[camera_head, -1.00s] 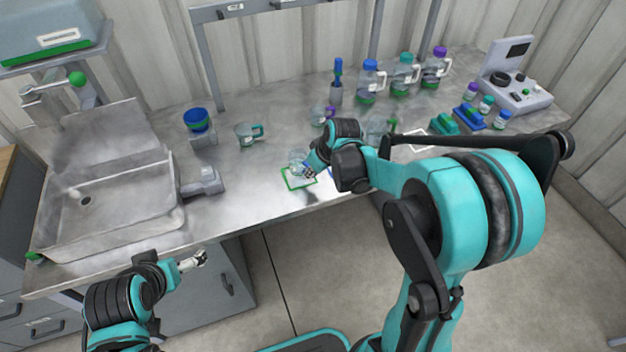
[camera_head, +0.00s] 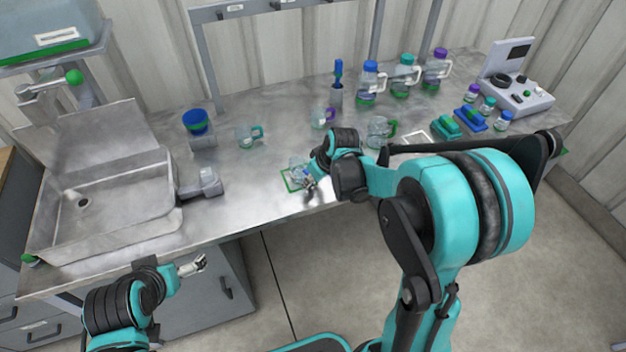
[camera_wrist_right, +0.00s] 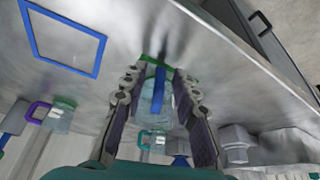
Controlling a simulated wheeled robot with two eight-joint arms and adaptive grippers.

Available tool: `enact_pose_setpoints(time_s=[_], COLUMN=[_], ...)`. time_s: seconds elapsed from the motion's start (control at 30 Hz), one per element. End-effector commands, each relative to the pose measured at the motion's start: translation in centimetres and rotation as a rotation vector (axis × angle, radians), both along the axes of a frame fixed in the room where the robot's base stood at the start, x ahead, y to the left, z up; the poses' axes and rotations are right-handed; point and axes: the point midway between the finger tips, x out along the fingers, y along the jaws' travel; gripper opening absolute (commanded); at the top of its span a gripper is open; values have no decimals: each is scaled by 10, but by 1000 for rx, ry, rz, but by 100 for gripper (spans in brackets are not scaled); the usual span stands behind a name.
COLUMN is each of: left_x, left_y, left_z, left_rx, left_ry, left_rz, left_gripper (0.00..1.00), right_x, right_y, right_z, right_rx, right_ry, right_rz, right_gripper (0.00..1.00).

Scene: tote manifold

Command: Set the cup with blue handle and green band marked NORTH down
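The clear cup with the blue handle (camera_wrist_right: 160,92) is upright on the bench inside the green outlined square (camera_head: 286,182). It also shows in the head view (camera_head: 296,164), partly hidden by my right gripper. My right gripper (camera_wrist_right: 160,78) has its fingers spread on both sides of the cup, with small gaps visible. The handle faces my wrist. The NORTH marking is not readable. My left gripper (camera_head: 201,262) is in front of the bench, away from the cups, and too small to judge.
A teal-handled cup (camera_head: 246,138), a purple-handled cup (camera_head: 321,118) and a green-handled cup (camera_head: 378,132) stand behind. The sink (camera_head: 105,200) is at left; bottles (camera_head: 404,80) stand at the back right.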

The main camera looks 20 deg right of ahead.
Motion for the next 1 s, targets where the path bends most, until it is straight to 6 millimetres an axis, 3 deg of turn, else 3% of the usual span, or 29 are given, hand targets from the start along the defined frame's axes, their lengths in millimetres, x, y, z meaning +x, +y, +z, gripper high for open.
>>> enact_pose_setpoints(time_s=[0.5, 0.77, 0.87, 1.0], left_x=[0, 0, 0, 0], left_y=[0, 0, 0, 0], left_z=[40, 46, 46, 46], left_rx=[0, 0, 0, 0], left_ry=[0, 0, 0, 0], left_rz=[0, 0, 0, 0], left_gripper=[100, 100, 100, 100], right_x=[-37, -49, -64, -105], right_y=[-14, -15, -8, 5], right_z=[92, 114, 124, 140], right_rx=[-1, -1, -4, -9], right_ry=[0, -3, -15, -53], right_rz=[0, -8, -38, -125], right_gripper=[29, 29, 29, 29])
